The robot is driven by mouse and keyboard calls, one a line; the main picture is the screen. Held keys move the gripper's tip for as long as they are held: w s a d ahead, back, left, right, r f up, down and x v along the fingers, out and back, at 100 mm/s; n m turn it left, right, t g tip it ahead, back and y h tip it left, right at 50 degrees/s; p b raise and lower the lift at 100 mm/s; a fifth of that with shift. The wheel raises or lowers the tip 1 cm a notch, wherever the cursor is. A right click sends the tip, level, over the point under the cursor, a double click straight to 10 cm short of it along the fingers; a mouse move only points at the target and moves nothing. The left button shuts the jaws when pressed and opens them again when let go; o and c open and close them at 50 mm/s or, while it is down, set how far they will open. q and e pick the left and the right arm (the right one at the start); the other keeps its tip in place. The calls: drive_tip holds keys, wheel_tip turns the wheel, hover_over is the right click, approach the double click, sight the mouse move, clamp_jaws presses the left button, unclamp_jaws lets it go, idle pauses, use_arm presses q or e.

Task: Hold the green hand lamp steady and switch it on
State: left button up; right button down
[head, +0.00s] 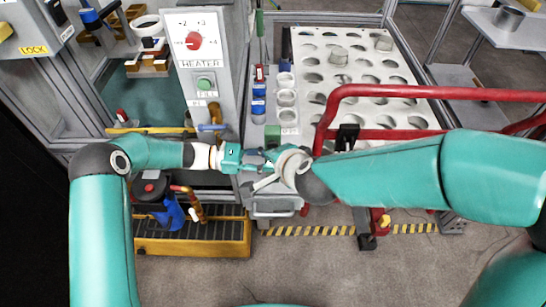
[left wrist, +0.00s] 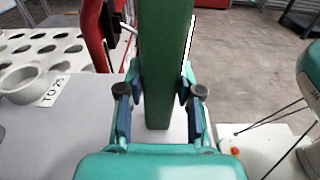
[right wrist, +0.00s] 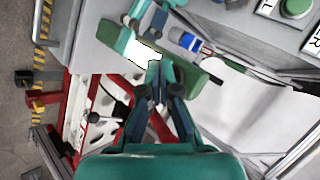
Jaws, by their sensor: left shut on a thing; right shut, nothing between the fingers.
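The green hand lamp (left wrist: 165,50) is a dark green bar standing lengthwise between the fingers of my left gripper (left wrist: 158,105), which is shut on it. A thin bright white strip shows along its right edge in the left wrist view. In the right wrist view a bright white face of the lamp (right wrist: 146,53) shows; I cannot tell whether it is lit. My right gripper (right wrist: 158,75) is shut and empty, its tips over the lamp in that view; contact cannot be told. In the head view the lamp is mostly hidden where my left gripper (head: 266,160) meets my right wrist.
A red rail (head: 430,92) runs in front of a white plate with holes (head: 318,50). A heater panel (head: 202,60) rises at the back left. Open floor lies in front.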

drive_tip(key=shift+s, duration=0.1)
drive_tip(key=shift+s, duration=2.9)
use_arm(q)
drive_tip(key=o, duration=1)
drive_tip(key=a, duration=0.8)
drive_tip(key=a+r, duration=0.1)
drive_tip(key=a, duration=0.3)
